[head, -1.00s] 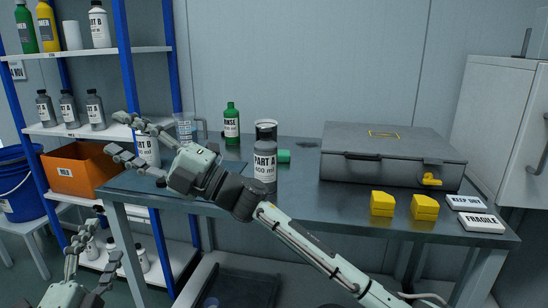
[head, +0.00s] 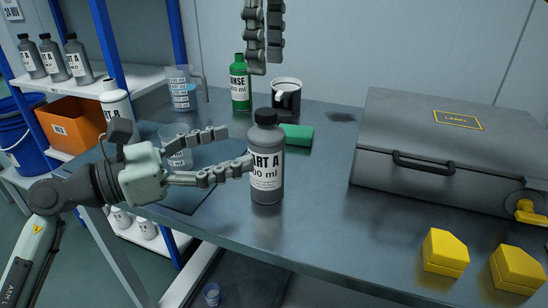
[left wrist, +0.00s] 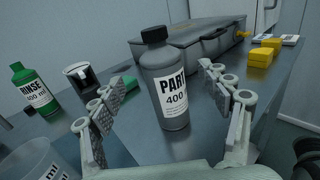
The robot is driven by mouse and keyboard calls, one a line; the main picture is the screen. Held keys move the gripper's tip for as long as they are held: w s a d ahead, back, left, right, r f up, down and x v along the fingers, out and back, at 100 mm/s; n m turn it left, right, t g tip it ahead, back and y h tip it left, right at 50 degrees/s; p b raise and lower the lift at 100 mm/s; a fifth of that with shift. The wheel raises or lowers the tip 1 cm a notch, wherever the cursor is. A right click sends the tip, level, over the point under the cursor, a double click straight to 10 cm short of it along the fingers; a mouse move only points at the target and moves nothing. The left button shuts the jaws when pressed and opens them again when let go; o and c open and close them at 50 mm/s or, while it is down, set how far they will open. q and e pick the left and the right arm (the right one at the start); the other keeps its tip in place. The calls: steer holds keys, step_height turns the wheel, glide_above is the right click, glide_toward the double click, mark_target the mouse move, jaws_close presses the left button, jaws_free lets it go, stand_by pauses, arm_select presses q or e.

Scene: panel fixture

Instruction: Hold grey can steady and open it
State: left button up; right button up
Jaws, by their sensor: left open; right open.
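The grey can is a grey bottle (head: 266,185) with a black cap (head: 266,117) and a white "PART A" label. It stands upright on the table, cap on. My left gripper (head: 240,148) is open at the bottle's left side, and one finger overlaps the label's edge. In the left wrist view the bottle (left wrist: 164,85) shows between the spread fingers (left wrist: 167,80); I cannot tell if they touch it. My right gripper (head: 264,68) is open and empty, fingers pointing down above and behind the cap; its upper part is out of frame.
Behind stand a black-and-white cup (head: 287,98), a green rinse bottle (head: 240,84), a green block (head: 297,137) and a clear jug (head: 180,90). A clear beaker (head: 177,158) is behind my left fingers. A grey case (head: 455,145) and yellow blocks (head: 445,252) stand right.

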mark_target(268, 138)
arm_select(q)
steer(key=x, duration=0.7)
steer(key=shift+d, duration=0.15)
arm_select(e)
steer(key=shift+s, duration=0.1)
arm_select(q)
jaws_close()
stand_by(0.3)
